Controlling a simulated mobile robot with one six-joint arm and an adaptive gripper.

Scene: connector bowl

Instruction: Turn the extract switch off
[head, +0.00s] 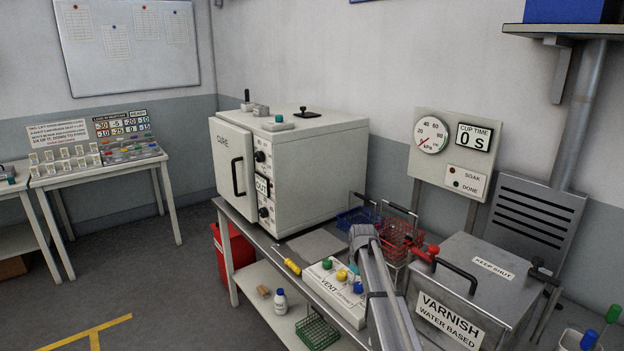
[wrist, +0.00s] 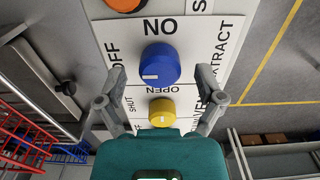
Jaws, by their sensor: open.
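The extract switch is a blue knob (wrist: 160,65) on a white panel, with EXTRACT printed along its right side in the wrist view. Its white mark runs to the left side of its face, the side where OFF is printed; ON appears as NO above it. My gripper (wrist: 162,78) is open, with one finger to each side of the blue knob; whether either touches it I cannot tell.
A yellow knob (wrist: 162,112) marked OPEN and SHUT sits just below the blue one; an orange knob (wrist: 124,3) is at the top edge. In the head view a yellow screwdriver (head: 291,266), a red wire basket (head: 400,237), the cure oven (head: 310,165) and the varnish tank (head: 490,262) stand around the panel.

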